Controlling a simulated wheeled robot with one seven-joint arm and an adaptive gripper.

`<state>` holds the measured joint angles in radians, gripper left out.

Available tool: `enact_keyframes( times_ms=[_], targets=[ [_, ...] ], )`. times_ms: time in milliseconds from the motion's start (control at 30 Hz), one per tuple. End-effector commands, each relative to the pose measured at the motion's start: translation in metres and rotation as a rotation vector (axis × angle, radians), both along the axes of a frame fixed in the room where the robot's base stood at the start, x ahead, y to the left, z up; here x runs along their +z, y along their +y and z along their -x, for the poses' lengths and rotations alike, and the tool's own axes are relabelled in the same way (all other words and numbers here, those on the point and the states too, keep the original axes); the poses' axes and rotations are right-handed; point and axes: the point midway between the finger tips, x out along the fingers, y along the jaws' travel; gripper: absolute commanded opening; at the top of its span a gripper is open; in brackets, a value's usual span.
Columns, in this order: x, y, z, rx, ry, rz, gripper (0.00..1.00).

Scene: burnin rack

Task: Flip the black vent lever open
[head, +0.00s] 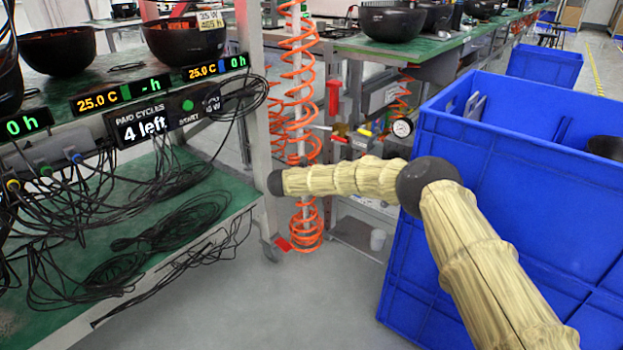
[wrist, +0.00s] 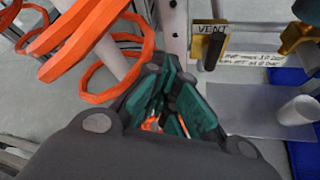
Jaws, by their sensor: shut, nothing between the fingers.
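In the wrist view, the black vent lever (wrist: 211,53) hangs down below a yellow block marked VENT (wrist: 209,30). My gripper (wrist: 170,80) shows teal finger pads and is shut and empty. Its fingers appear below and to the left of the lever in the picture, with a visible gap between them. I cannot judge the depth of that gap. In the head view, my sleeved arm reaches left across the valve station, and I cannot make out my fingers or the black lever there.
Orange coiled hose (head: 298,110) hangs beside my arm, and loops lie close left of my gripper in the wrist view. A red handle (head: 332,98) and a gauge (head: 402,127) stand behind my arm. A blue crate (head: 500,190) is right; a cabled rack (head: 130,205) is left.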

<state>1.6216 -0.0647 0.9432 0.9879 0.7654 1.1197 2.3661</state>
Motion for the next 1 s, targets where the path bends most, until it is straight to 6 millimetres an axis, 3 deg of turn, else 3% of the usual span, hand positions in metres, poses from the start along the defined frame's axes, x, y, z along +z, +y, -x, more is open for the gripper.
enact_keyframes(
  times_ms=[267,633,1000],
  targets=[
    [0.002,0.003,0.025,0.004,0.002,0.000,0.00],
    [0.002,0.005,0.076,0.004,0.002,0.000,0.00],
    [0.000,0.005,0.089,0.002,0.001,0.000,0.00]
  ],
)
